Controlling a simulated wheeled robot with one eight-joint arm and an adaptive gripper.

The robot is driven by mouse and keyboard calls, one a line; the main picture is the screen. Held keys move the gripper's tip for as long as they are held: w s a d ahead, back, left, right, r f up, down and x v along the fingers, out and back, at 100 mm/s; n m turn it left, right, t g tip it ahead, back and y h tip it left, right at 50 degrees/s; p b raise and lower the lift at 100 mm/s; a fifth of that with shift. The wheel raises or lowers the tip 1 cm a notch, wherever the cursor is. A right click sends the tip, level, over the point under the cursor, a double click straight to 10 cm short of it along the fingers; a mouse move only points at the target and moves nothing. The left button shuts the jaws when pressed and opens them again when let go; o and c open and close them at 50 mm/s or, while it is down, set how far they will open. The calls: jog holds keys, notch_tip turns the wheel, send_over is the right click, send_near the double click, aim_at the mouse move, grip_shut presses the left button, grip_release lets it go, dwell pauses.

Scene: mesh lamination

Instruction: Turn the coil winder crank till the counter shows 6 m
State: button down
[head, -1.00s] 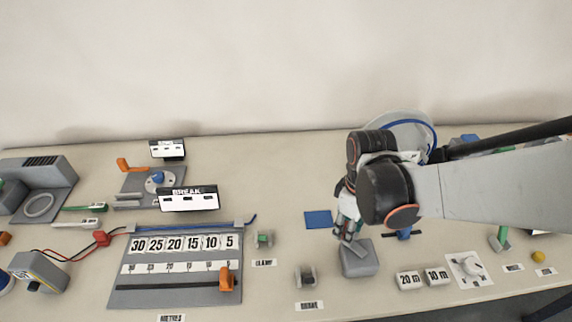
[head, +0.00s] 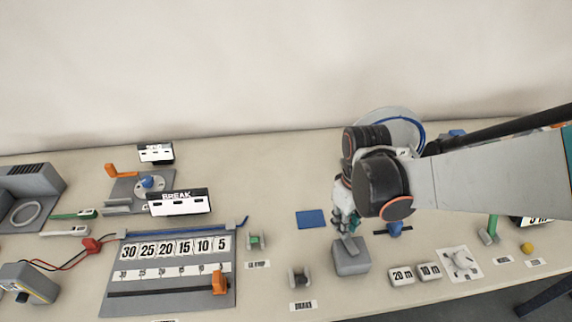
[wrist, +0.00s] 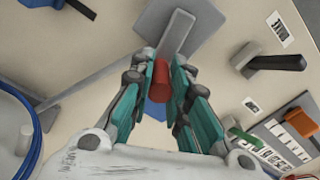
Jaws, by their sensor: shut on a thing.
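The coil winder shows in the head view as a grey disc with a blue coil (head: 414,124), partly hidden behind my arm. Its blue coil (wrist: 33,131) also shows at the left edge of the wrist view. My gripper (head: 347,228) is in front of the winder, above a grey block (head: 351,259). In the wrist view my gripper (wrist: 158,84) is shut on a red cylindrical handle (wrist: 160,77), which looks like the crank's grip.
A blue pad (head: 310,219) lies to the left. A numbered metre board (head: 170,290) is further left.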

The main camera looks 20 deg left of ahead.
jog(key=shift+w+d+m, duration=0.25)
jog(key=shift+d+m, duration=0.4)
jog(key=shift+m, duration=0.95)
jog(key=shift+w+d+m, duration=0.3)
jog(key=shift+d+m, duration=0.3)
jog(key=shift+m, duration=1)
jog(key=shift+w+d+m, duration=0.25)
jog(key=shift+d+m, duration=0.4)
jog(key=shift+m, duration=0.95)
jog(key=c, duration=1.5)
grip_release()
